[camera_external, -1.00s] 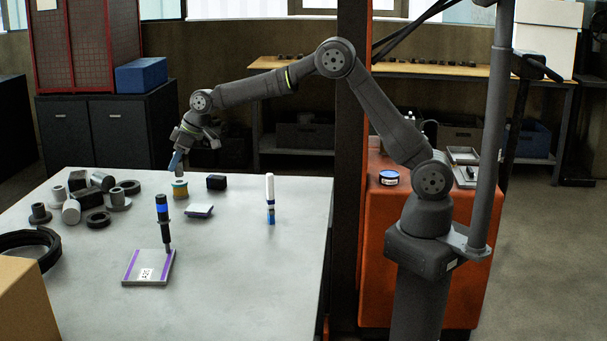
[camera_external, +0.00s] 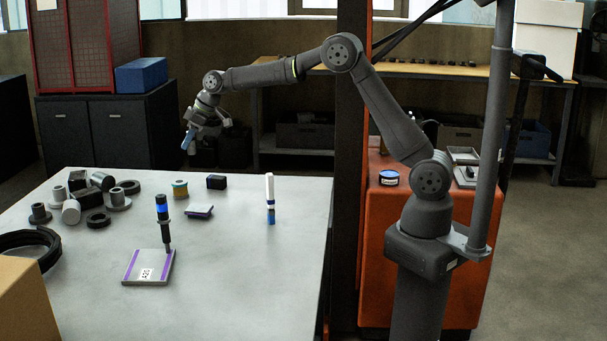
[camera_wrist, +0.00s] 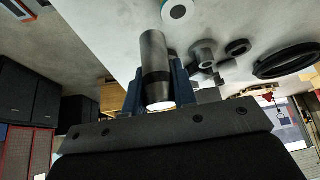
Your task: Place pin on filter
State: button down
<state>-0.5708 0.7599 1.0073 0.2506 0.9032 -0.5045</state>
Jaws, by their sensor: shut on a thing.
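My gripper (camera_external: 188,140) is raised above the far edge of the table, its blue fingers pointing down and left. In the wrist view my gripper (camera_wrist: 160,92) is shut on a dark grey cylinder (camera_wrist: 154,52) with a black band and a bright end, which looks like the pin. A short tan cylinder (camera_external: 180,190) with a green rim, possibly the filter, stands upright on the table below and apart from my gripper. A pale ring-shaped part (camera_wrist: 177,10) shows at the top of the wrist view.
Grey and black cylinders and rings (camera_external: 98,183) crowd the table's far left. A black block (camera_external: 216,182), a small pad (camera_external: 199,211), a white-and-blue marker (camera_external: 270,198) and a dark screwdriver-like tool (camera_external: 163,220) stand nearby. The table's front right is clear.

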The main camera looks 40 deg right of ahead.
jog(key=a+f, duration=0.1)
jog(key=a, duration=0.1)
jog(key=a+f, duration=0.2)
jog(key=a, duration=0.1)
jog(key=shift+s+a+f, duration=0.2)
jog(key=shift+s+a, duration=0.1)
jog(key=shift+s, duration=0.1)
jog(key=shift+a+f, duration=0.1)
jog(key=shift+f, duration=1.9)
jog(key=shift+f, duration=0.15)
jog(key=c, duration=1.2)
grip_release()
jog(key=shift+o, duration=0.2)
jog(key=v, duration=1.2)
